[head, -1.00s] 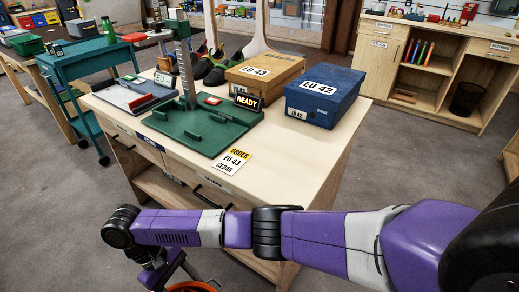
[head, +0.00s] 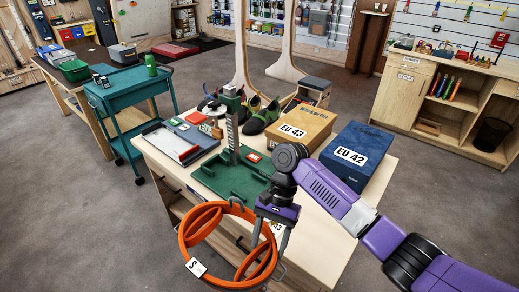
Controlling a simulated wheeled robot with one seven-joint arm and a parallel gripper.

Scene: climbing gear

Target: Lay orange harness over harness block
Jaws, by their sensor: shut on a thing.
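The orange harness (head: 189,233) hangs in loops in front of the table's near edge, with a white tag marked S low on it. My gripper (head: 268,238) is shut on the harness at its right side, pointing down. The harness hides part of the table's front. I cannot pick out the harness block with certainty in this view.
The wooden table (head: 330,236) holds a green fixture (head: 213,176), a grey tray (head: 178,146), dark shoes (head: 262,118), a brown box (head: 290,130) and a blue box (head: 352,158). A teal cart (head: 128,98) stands left. Open floor lies between the furniture.

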